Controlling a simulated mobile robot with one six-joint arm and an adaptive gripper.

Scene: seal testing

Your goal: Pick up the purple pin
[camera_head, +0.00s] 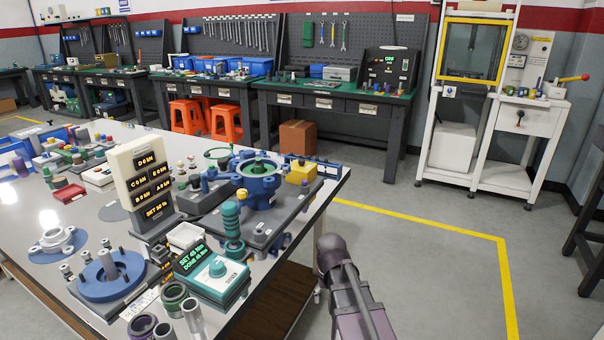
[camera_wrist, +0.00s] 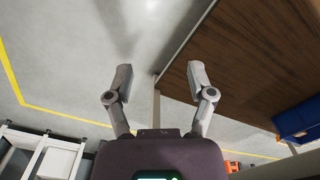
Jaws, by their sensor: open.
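I cannot make out the purple pin for certain. A small purple piece (camera_head: 82,136) shows among crowded parts at the left back of the near table (camera_head: 130,225) in the head view, too small to tell its shape. My gripper (camera_wrist: 160,80) is open and empty in the wrist view, its two fingers spread apart over grey floor and a brown wooden surface. In the head view my arm is off the table's right side; I cannot make out the fingers there.
A teal control box (camera_head: 213,275), a blue flanged housing (camera_head: 260,183) and a display stand (camera_head: 146,185) crowd the near table. A blue flange (camera_head: 112,275) with posts lies at front left. Free floor (camera_head: 420,260) lies to the right. A blue bin (camera_wrist: 297,118) shows in the wrist view.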

